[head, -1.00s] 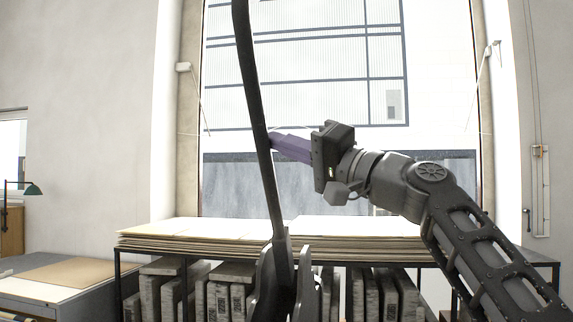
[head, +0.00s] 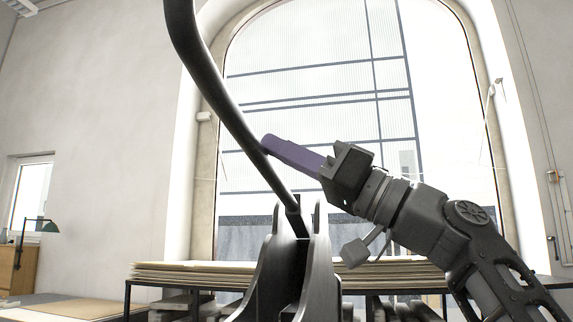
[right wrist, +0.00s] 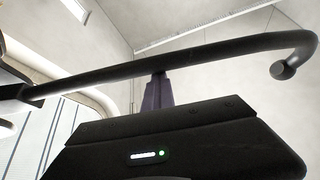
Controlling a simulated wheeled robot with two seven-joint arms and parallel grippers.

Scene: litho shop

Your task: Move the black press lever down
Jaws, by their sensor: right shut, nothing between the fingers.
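The black press lever (head: 222,98) rises from its dark bracket (head: 300,272) and leans up to the left in the head view. In the right wrist view the lever (right wrist: 205,55) crosses the picture and ends in a hooked tip at the right. My right gripper (head: 268,143) is shut with nothing in it. Its purple fingers lie against the lever's right side, about midway along the visible part. My left gripper is in neither view.
A table with stacked sheets (head: 190,270) stands behind the bracket, in front of a tall arched window (head: 320,80). The air left of the lever looks clear.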

